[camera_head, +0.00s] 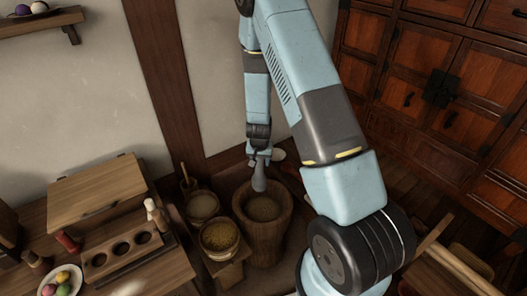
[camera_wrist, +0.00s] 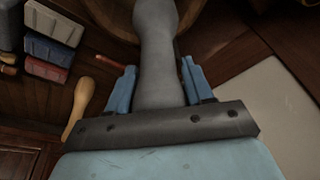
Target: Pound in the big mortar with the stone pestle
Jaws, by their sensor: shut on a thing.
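The big mortar (camera_head: 268,232) is a wide wooden vessel on the floor with pale grain-like stuff inside. My gripper (camera_head: 259,158) is above it, with its fingers closed around the grey stone pestle (camera_head: 259,177). The pestle hangs roughly upright, its rounded lower end over the mortar's mouth. In the wrist view my blue fingers (camera_wrist: 159,88) stand on both sides of the pestle (camera_wrist: 158,60), and part of the mortar's rim (camera_wrist: 122,22) shows behind it. I cannot tell whether the pestle's tip touches the grain.
A tub of yellow grain (camera_head: 220,238) and another tub (camera_head: 202,206) stand left of the mortar. A bench (camera_head: 120,252) with a holed wooden block is further left. Wooden cabinets (camera_head: 430,90) line the right. A pale wooden club-shaped tool (camera_wrist: 82,105) shows in the wrist view.

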